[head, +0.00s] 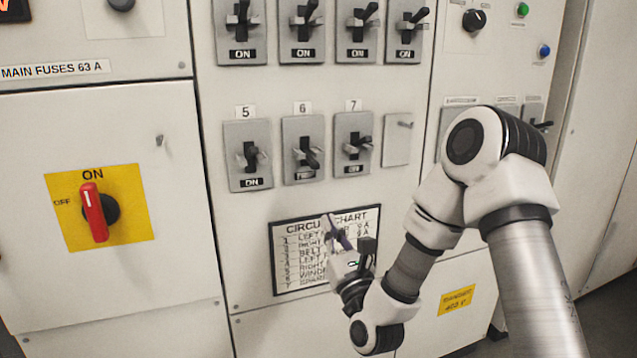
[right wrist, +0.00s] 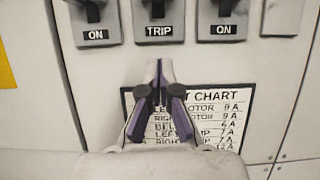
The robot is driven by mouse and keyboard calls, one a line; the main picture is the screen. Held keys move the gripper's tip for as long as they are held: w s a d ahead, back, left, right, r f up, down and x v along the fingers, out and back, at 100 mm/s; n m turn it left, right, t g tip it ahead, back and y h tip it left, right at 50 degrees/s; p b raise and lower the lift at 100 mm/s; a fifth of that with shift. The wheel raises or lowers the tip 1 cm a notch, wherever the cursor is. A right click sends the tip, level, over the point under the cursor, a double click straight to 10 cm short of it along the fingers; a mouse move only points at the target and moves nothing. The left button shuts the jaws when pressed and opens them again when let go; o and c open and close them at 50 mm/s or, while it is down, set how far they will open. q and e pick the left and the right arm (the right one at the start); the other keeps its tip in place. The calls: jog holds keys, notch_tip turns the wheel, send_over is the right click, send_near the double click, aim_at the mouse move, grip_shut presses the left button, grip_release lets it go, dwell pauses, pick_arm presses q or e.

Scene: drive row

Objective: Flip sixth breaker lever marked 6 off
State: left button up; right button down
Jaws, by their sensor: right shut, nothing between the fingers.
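The breaker marked 6 (head: 291,130) is the middle plate of the lower row, between the breakers marked 5 (head: 236,133) and 7 (head: 345,125). Its black lever (head: 312,160) hangs lower than its neighbours' levers and partly covers its label in the head view. In the right wrist view the middle plate (right wrist: 139,33) shows TRIP, while its neighbours show ON. My right gripper (head: 331,222) is shut and empty, below breaker 6 and in front of the circuit chart (head: 285,285). Its closed fingertips (right wrist: 158,66) show below the TRIP label. My left gripper is not in view.
An upper row of breakers (head: 231,55) shows ON. A red rotary switch (head: 95,215) on a yellow plate is at the left. A blank plate (head: 394,152) is right of breaker 7. A yellow label (head: 456,300) is at the lower right, past my arm.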

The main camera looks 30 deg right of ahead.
aim_at(310, 159)
jog(key=w+d+r+p, duration=0.1)
jog(key=w+r, duration=0.5)
jog(key=r, duration=0.1)
jog(key=shift+w+d, duration=0.15)
jog(key=shift+d, duration=0.05)
jog(key=shift+p, duration=0.3)
